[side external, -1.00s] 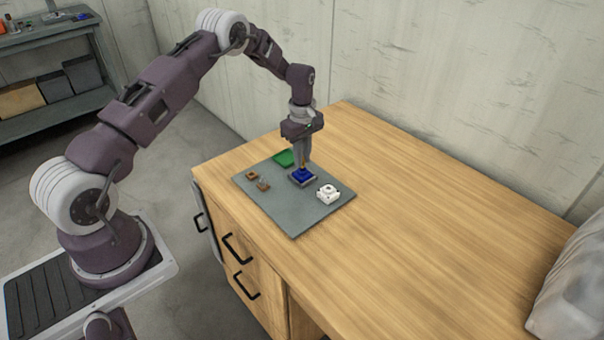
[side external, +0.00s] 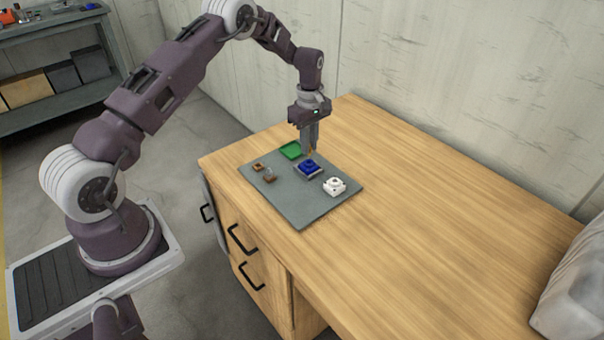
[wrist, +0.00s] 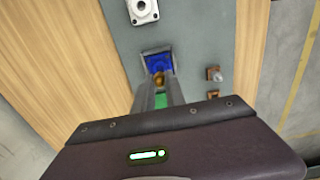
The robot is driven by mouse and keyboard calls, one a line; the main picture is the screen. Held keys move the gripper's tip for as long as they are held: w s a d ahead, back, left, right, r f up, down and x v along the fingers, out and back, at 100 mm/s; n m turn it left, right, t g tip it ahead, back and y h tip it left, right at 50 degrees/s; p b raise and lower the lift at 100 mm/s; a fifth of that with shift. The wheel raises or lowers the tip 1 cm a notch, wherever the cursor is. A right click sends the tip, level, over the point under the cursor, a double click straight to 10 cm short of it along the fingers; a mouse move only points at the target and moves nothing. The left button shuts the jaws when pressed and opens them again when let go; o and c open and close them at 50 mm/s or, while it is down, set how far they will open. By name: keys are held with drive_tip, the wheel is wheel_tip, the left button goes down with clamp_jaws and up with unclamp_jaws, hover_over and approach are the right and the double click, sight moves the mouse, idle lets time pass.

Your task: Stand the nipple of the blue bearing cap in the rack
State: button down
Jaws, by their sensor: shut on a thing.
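The blue bearing cap (side external: 308,168) sits on a grey base on the mat; it also shows in the wrist view (wrist: 158,60). My gripper (side external: 309,149) is above the cap, pointing down. It is shut on a small brass-coloured nipple (wrist: 158,78), seen at the fingertips in the wrist view. The nipple appears clear of the cap, though the gap is small and hard to judge. Two small brown blocks (side external: 258,167) (side external: 270,178) stand on the mat left of the cap. One carries a small greyish piece (wrist: 216,74). Which block is the rack I cannot tell.
A white bearing cap (side external: 334,187) stands on the grey mat (side external: 300,208), to the front right of the blue one.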

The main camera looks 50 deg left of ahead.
drive_tip(key=s+a+r, duration=0.1)
drive_tip(key=s+a, duration=0.9)
drive_tip(key=s, duration=0.1)
drive_tip(key=shift+a, duration=0.25)
drive_tip(key=shift+f, duration=2.55)
drive_tip(key=shift+f, duration=1)
drive_tip(key=c, duration=1.3)
unclamp_jaws()
